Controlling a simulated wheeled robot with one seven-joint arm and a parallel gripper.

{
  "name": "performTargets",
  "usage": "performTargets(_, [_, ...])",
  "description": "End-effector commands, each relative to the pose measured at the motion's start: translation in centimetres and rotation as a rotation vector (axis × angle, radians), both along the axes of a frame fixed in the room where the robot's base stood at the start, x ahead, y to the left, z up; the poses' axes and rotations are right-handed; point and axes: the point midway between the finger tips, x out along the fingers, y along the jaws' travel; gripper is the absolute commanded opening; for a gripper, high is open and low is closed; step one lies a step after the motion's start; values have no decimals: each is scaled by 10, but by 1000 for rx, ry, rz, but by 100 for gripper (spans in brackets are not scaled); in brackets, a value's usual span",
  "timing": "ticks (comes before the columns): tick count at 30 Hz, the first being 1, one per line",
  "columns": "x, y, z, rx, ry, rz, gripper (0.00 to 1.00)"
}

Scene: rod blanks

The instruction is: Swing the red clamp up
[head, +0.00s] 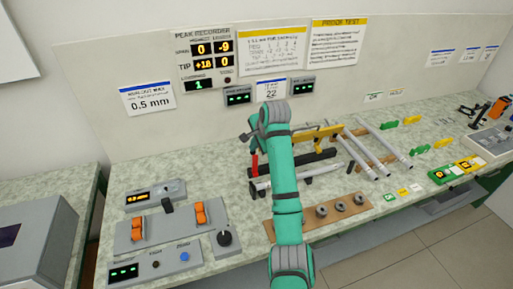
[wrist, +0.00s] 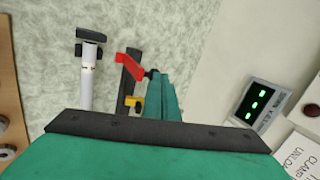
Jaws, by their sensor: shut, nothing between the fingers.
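The red clamp (head: 254,165) shows in the head view as a small red piece just left of my arm, at the left end of the black bars. In the wrist view the red clamp (wrist: 128,65) is a bent red lever over a black bar (wrist: 126,88). My gripper (wrist: 152,74) is shut and empty, its dark tip close beside the right end of the red lever. I cannot tell whether they touch. In the head view my arm hides the gripper and part of the clamp area.
A white rod (wrist: 88,85) with a black end lies left of the clamp in the wrist view, and a yellow piece (wrist: 134,103) is nearby. In the head view, a switch box (head: 172,228) stands left, several rings on a brown board (head: 332,211) in front, pale rods (head: 391,149) right.

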Motion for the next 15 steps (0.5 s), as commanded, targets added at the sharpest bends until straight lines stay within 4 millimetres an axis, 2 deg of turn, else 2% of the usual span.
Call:
performTargets(6, [13, 0, -3, 1, 2, -5, 0])
performTargets(15, [13, 0, -3, 0, 1, -5, 0])
